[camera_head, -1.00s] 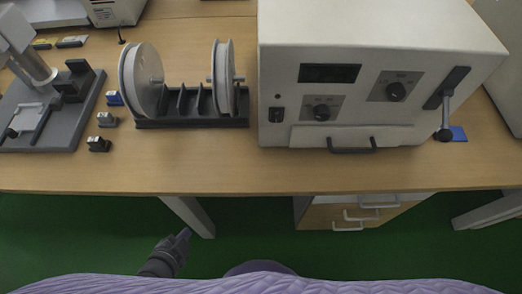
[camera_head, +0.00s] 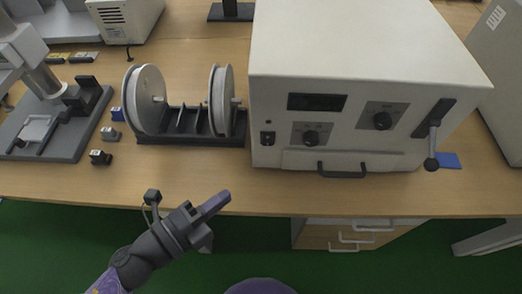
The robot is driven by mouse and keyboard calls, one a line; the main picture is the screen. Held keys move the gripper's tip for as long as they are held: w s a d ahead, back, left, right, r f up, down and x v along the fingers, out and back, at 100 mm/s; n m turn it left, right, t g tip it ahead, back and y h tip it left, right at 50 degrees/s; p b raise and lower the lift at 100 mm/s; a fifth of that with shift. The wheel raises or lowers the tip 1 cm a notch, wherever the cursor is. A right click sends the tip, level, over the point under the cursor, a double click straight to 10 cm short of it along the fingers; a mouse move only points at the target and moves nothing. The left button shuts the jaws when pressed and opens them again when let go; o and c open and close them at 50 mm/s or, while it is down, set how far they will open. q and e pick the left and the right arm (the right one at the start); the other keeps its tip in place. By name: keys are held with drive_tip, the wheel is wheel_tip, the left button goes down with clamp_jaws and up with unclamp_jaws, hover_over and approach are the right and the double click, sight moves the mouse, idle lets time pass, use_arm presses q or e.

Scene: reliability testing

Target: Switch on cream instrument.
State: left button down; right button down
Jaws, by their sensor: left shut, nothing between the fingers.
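The cream instrument (camera_head: 350,45) is a large box at the right of the middle of the table. Its front has a dark display (camera_head: 316,102), two black knobs, a small black rocker switch (camera_head: 268,138) at the left edge, a black handle (camera_head: 342,170) low down and a lever (camera_head: 431,145) at the right. I cannot tell the switch's position; the display looks dark. My left gripper (camera_head: 217,203) is shut and empty. It is at the table's front edge, below and left of the switch, apart from the instrument. My right gripper is not in view.
A black rack (camera_head: 190,139) with white discs stands left of the instrument. Small blocks (camera_head: 101,157) lie beside it, and a grey device (camera_head: 60,125) is at the far left. The table's front strip (camera_head: 200,180) is clear. Drawers (camera_head: 345,235) are below.

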sight(270, 145)
use_arm(q)
drive_tip(key=x, duration=0.4)
drive_tip(key=w+a+x, duration=0.1)
drive_tip(key=x, duration=0.3)
drive_tip(key=w+a+x, duration=0.1)
drive_tip(key=x, duration=0.3)
drive_tip(key=shift+w+d+f, duration=0.1)
drive_tip(key=shift+d+f, duration=0.05)
drive_tip(key=shift+w+f+b, duration=0.25)
drive_tip(key=shift+f+b, duration=0.15)
drive_tip(key=shift+b, duration=0.75)
drive_tip(key=shift+r, duration=0.35)
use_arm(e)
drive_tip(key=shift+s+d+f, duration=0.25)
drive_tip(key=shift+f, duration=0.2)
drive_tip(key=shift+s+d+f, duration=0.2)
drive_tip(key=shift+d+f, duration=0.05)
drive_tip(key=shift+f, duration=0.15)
use_arm(q)
drive_tip(key=shift+f, duration=0.1)
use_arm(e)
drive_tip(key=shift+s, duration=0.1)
